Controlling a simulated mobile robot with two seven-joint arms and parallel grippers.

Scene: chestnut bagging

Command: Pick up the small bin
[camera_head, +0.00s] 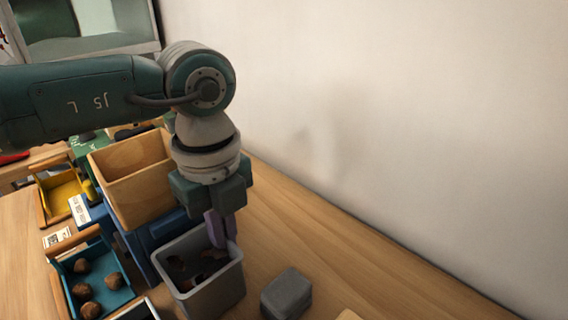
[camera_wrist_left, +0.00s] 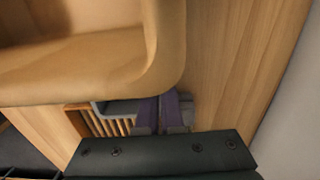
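The small grey bin (camera_head: 212,290) stands at the lower middle of the head view, with dark brown pieces inside. My left gripper (camera_head: 221,234) points down at the bin's back rim, its purple fingers at the rim by the back right corner. In the left wrist view, the fingers (camera_wrist_left: 161,112) are close together, with grey surfaces beside them. I cannot tell whether they are closed on the bin wall or only around it. My right gripper is in neither view.
A wooden box (camera_head: 129,188) stands high behind the bin, close to my left gripper. A blue tray (camera_head: 66,273) with several chestnuts lies left. A grey block (camera_head: 287,294) sits right of the bin. A wall (camera_head: 400,130) borders the table; the table strip along it is clear.

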